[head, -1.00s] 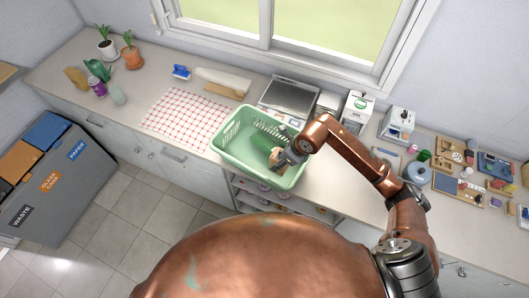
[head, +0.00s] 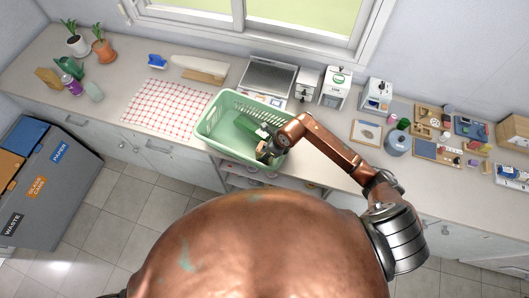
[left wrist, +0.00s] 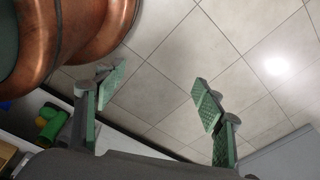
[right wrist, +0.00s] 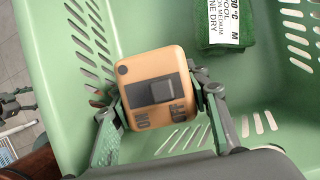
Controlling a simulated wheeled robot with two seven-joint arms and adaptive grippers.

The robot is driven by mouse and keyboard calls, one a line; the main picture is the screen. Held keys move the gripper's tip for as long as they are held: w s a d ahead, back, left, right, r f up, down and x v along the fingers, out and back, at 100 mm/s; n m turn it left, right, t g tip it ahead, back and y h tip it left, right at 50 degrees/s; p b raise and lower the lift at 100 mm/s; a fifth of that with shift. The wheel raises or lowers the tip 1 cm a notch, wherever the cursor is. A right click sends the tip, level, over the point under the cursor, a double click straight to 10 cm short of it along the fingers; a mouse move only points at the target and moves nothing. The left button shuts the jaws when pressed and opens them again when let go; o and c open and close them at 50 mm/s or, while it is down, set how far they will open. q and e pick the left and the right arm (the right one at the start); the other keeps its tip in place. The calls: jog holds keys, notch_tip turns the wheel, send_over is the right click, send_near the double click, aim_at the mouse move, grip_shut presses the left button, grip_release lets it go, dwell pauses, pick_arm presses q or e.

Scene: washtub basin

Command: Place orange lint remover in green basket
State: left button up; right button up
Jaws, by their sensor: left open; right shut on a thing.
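The orange lint remover (right wrist: 143,72), with a grey ON/OFF switch, is held between the fingers of my right gripper (right wrist: 160,100). In the right wrist view it is in front of the green basket (right wrist: 75,105), whose slotted walls surround it. In the head view my right gripper (head: 265,148) reaches into the front right part of the green basket (head: 207,135), which stands on the counter. Whether the remover touches the basket floor cannot be told. My left gripper (left wrist: 160,95) is open and empty above the tiled floor, outside the head view.
A green cloth with a white label (right wrist: 222,12) lies in the basket; it also shows in the head view (head: 245,122). A checked cloth (head: 165,105) lies left of the basket, a scale (head: 267,78) behind it. Jars, boxes and trays fill the counter's right side.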

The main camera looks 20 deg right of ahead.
jog(key=o, duration=1.4)
jog(key=shift+c, duration=0.2)
pick_arm(q)
jog(key=shift+s+f, duration=0.1)
jog(key=shift+s, duration=0.9)
jog(key=shift+w, duration=0.15)
pick_arm(e)
jog(key=shift+d+r, duration=0.1)
jog(key=shift+r, duration=0.1)
pick_arm(q)
jog(key=shift+w+f+b, duration=0.2)
jog(key=shift+f+b, duration=0.8)
jog(key=shift+b, duration=0.05)
pick_arm(e)
jog(key=v, duration=1.1)
jog(key=shift+s+r, duration=0.2)
jog(key=shift+r, duration=0.1)
